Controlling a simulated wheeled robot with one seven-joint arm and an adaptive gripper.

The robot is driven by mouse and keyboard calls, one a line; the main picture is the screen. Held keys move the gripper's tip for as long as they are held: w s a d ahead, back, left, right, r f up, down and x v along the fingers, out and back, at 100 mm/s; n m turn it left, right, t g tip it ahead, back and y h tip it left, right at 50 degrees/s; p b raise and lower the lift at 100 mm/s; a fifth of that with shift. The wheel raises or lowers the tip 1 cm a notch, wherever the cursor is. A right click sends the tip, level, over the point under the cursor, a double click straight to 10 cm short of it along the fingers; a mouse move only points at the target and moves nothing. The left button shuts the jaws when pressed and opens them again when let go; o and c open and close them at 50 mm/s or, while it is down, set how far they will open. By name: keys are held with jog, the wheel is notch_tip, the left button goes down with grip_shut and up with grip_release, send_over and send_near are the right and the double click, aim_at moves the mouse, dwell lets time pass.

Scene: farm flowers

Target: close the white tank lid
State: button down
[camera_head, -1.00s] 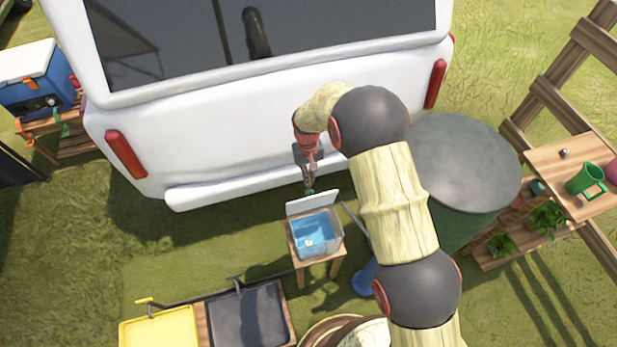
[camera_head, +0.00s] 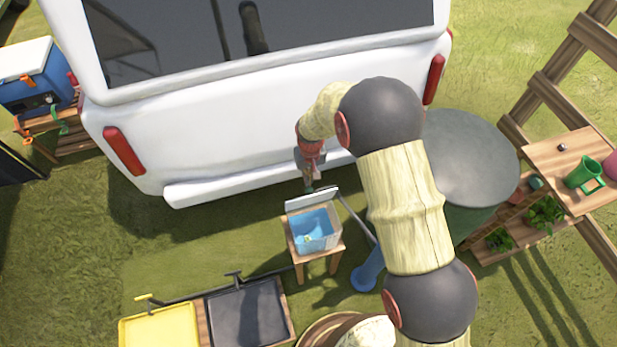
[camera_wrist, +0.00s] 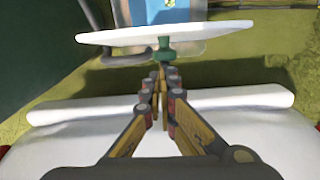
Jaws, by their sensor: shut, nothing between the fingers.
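The tank (camera_head: 333,240) is a clear box with blue inside, standing on a small wooden stool. Its white lid (camera_head: 312,200) stands raised along the tank's back edge, on the van side. In the wrist view the lid (camera_wrist: 165,33) is a thin white slab seen nearly edge-on, with a green knob (camera_wrist: 163,52) on its near face. My gripper (camera_wrist: 162,82) is shut and empty, its fingertips right by the knob; I cannot tell if they touch. In the head view my gripper (camera_head: 309,184) is just behind the lid, between it and the van.
The white van (camera_head: 230,130) is close behind my gripper. A dark green barrel (camera_head: 465,160) stands right of my arm. A wooden shelf (camera_head: 560,175) with a green mug is at far right. Yellow (camera_head: 160,330) and black (camera_head: 250,315) trays are at the front left.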

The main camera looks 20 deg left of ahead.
jog(key=s+d+f+t+y+b, duration=0.3)
jog(key=s+d+f+b, duration=0.4)
jog(key=s, duration=0.5)
jog(key=shift+d+f+t+y+b, duration=0.35)
jog(key=shift+d+t+b, duration=0.35)
jog(key=shift+d+b, duration=0.8)
